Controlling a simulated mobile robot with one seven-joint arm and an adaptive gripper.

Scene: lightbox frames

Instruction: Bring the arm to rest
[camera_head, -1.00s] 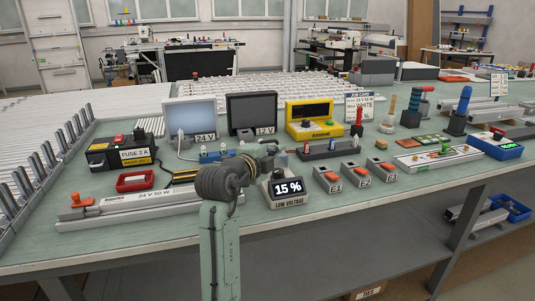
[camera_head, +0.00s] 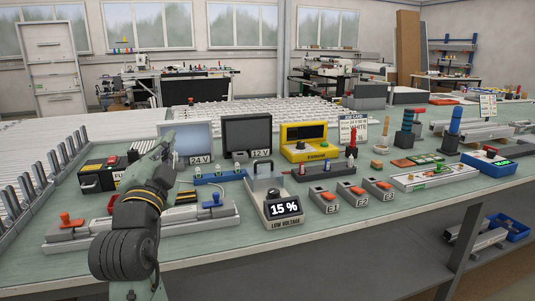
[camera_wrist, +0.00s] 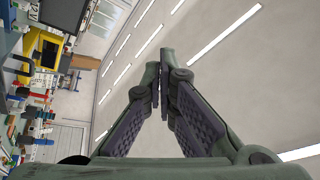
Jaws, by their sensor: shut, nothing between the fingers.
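My arm (camera_head: 128,250) rises at the left front of the bench in the head view, folded up and away from the bench top. My gripper (camera_head: 162,146) is at its upper end, in front of the black power box and the left monitor. In the wrist view the two fingers of my gripper (camera_wrist: 162,92) come together at their tips with nothing between them. Behind them show the ceiling and its strip lights, with the bench tilted at the left edge.
A low-voltage dial box (camera_head: 272,203) reading 15 % stands right of my arm. A long grey fixture (camera_head: 180,222) lies behind my arm. Space above the bench is open.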

